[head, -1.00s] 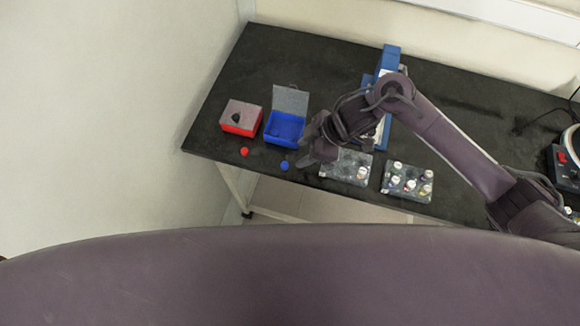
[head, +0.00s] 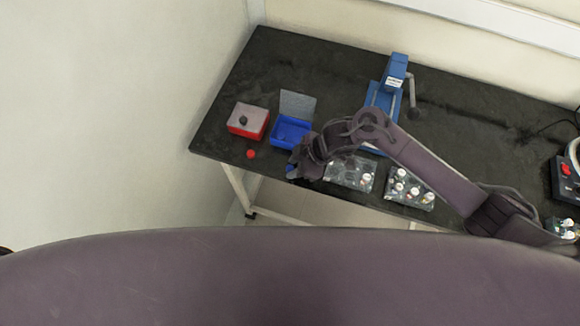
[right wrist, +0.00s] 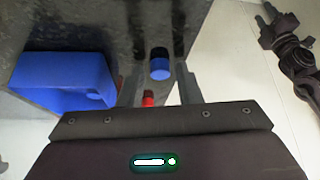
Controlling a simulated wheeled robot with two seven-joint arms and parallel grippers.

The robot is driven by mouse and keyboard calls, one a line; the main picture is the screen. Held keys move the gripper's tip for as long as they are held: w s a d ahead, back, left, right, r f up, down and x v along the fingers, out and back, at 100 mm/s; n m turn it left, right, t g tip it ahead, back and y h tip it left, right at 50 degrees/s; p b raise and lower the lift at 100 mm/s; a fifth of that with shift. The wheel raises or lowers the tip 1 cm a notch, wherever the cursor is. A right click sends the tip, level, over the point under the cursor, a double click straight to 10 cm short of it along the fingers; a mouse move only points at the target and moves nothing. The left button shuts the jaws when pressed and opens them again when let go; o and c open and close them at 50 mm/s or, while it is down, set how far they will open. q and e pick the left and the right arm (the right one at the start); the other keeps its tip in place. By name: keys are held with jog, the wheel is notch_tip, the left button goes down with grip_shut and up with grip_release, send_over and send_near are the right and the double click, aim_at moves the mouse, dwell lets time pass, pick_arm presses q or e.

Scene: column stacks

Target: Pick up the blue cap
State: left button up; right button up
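The blue cap (right wrist: 160,68) lies on the dark table in the right wrist view, beyond and between the two fingers of my right gripper (right wrist: 160,88). The fingers are apart with nothing held. In the head view my right gripper (head: 294,168) is over the table's front edge. A bit of the blue cap (head: 290,167) shows at its tip; the gripper hides the rest. A dark arm part (right wrist: 285,45), seemingly my left arm with its gripper, shows at the right of the right wrist view; its finger state is unclear.
An open blue box (head: 290,131) stands just behind the gripper; it also shows in the wrist view (right wrist: 60,80). A red cap (head: 251,154) and red box (head: 248,120) are left. Clear racks with vials (head: 350,173) are right. A blue device (head: 382,103) stands behind.

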grip_shut()
jog(key=shift+r, duration=0.1)
